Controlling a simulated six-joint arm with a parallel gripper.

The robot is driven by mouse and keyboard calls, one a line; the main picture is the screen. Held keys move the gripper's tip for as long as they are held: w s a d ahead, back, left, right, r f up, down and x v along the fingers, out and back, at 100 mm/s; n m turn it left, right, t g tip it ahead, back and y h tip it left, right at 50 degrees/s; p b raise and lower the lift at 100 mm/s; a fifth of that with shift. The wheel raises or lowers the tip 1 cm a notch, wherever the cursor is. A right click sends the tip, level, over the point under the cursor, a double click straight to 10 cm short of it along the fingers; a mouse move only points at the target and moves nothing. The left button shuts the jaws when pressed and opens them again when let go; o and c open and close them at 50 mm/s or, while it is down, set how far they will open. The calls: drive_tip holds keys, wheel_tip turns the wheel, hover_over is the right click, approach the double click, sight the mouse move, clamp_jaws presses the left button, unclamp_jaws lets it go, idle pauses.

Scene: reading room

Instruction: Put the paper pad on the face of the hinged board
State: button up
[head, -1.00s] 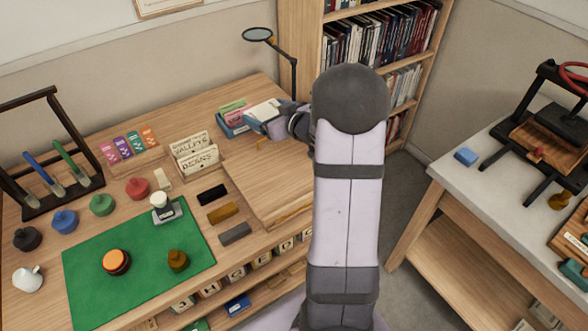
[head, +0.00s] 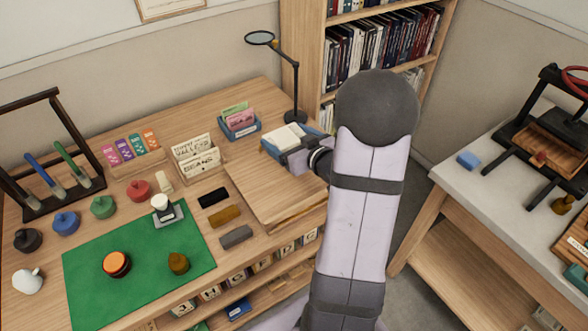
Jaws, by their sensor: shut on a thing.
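The paper pad (head: 286,134), white on top with blue at its edge, is at the far right part of the desk in the head view. My gripper (head: 290,156) is shut on it from the near right side; the arm hides part of the fingers. The hinged board (head: 262,190) is the pale wooden slab at the desk's right side, lying flat or nearly so. The pad is over or just behind the board's far end; I cannot tell whether they touch. The board's right side is partly hidden by my arm.
A blue card holder (head: 239,133) stands left of the pad, and a magnifier lamp (head: 295,85) rises behind it. A wooden card box (head: 197,162) and dark bars (head: 225,215) lie left of the board. Most of the board's face is bare.

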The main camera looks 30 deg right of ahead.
drive_tip(key=shift+f, duration=4.9)
drive_tip(key=shift+b, duration=0.3)
drive_tip(key=shift+f, duration=0.2)
drive_tip(key=o, duration=1.1)
drive_tip(key=shift+r, duration=0.15)
drive_tip(key=v, duration=1)
drive_tip(key=shift+s+r+p, duration=0.25)
drive_tip(key=shift+s+p, duration=0.05)
drive_tip(key=shift+p, duration=0.05)
drive_tip(key=shift+s+r+p, duration=0.1)
drive_tip(key=shift+s+p, duration=0.25)
drive_tip(key=shift+s, duration=0.35)
